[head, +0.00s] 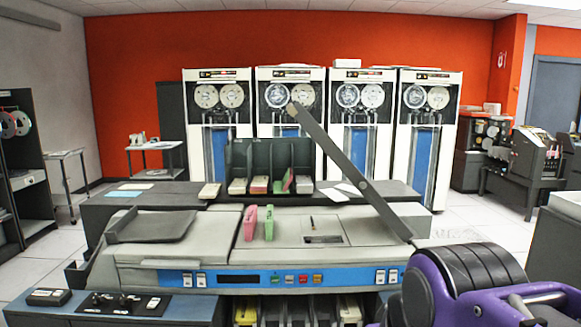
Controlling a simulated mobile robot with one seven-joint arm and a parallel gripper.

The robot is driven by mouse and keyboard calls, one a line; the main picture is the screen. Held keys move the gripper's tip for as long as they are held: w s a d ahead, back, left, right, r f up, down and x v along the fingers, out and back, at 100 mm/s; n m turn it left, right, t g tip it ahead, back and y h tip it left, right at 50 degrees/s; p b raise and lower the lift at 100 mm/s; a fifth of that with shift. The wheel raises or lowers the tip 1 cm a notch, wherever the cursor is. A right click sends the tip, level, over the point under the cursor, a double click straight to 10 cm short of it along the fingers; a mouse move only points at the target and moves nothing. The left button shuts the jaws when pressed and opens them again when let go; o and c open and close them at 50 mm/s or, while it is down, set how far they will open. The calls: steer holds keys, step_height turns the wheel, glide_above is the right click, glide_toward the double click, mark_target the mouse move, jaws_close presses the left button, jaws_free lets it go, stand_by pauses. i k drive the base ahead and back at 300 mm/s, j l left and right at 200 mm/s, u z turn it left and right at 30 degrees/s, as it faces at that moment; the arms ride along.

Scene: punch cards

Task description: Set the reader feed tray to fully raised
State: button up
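The card reader (140,255) is a wide light-grey machine with a blue control strip, standing in front of me. A long dark-grey bar or tray seen edge-on (335,150) rises from the reader's right end. It slopes steeply up to the left, and a small round knob sits partway along it. A flat dark tray (152,227) lies on the reader's left top. I cannot tell for sure which of these two is the feed tray. My purple and black arm shows at the bottom right, apart from the sloping bar; my gripper's fingertips are not seen.
Pink and green cards (250,222) stand on the reader's top. Behind it, a dark card rack (272,155) holds several card stacks. A low blue-grey desk (190,308) with a black switch panel (122,304) is at the front left. Tape cabinets (217,90) line the back.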

mark_target(296, 110)
steer(key=i+l+u, duration=0.2)
steer(key=l, duration=0.85)
steer(key=l+u, duration=0.2)
steer(key=l, duration=0.8)
